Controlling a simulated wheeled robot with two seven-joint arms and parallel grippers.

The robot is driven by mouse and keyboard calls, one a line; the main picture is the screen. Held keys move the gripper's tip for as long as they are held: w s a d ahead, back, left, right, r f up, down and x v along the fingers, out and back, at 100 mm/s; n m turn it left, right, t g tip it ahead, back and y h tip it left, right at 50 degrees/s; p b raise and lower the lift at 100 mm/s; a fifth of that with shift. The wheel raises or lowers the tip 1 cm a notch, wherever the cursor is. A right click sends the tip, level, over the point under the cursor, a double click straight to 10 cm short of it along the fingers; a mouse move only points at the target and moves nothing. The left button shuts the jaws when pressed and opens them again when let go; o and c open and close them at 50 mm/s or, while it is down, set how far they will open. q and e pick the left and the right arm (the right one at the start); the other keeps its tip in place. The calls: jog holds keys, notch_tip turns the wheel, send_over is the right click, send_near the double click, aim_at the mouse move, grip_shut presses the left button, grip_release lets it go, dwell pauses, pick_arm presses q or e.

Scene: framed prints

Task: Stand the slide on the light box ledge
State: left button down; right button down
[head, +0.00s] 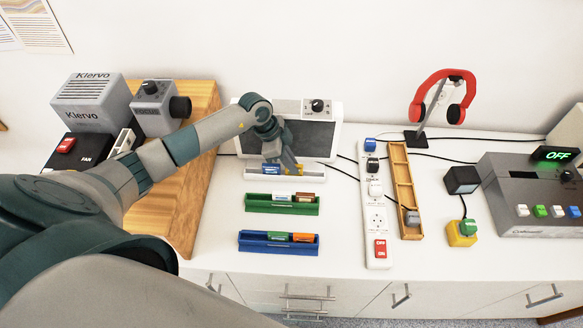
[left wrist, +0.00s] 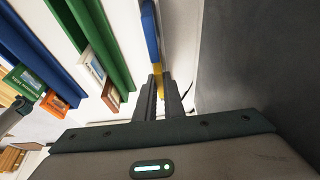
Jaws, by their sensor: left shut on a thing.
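The light box (head: 306,136) stands against the wall with a dark screen and a knob on top. Its white ledge (head: 312,178) runs along the front. My left gripper (head: 292,167) is at the ledge, shut on a yellow slide (left wrist: 157,76). The slide shows only in part between the fingers, and I cannot tell whether it touches the ledge. A blue slide (head: 270,169) stands at the ledge just left of it; it also shows in the left wrist view (left wrist: 150,30).
A green rack (head: 262,205) and a blue rack (head: 255,244) in front each hold two slides. A power strip (head: 377,215) and wooden tray (head: 404,180) lie to the right. A headphone stand (head: 421,130) is farther right. Boxes stand on the wooden board (head: 190,200) at left.

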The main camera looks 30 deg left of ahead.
pick_arm(q)
jog(key=shift+f, duration=0.15)
jog(key=c, duration=1.9)
grip_release()
jog(key=shift+o, duration=0.2)
jog(key=shift+s+a+r, duration=0.1)
jog(key=shift+a+r, duration=0.15)
jog(key=shift+r, duration=0.4)
jog(key=b+v, duration=0.3)
jog(key=v, duration=0.7)
jog(key=shift+r, duration=0.4)
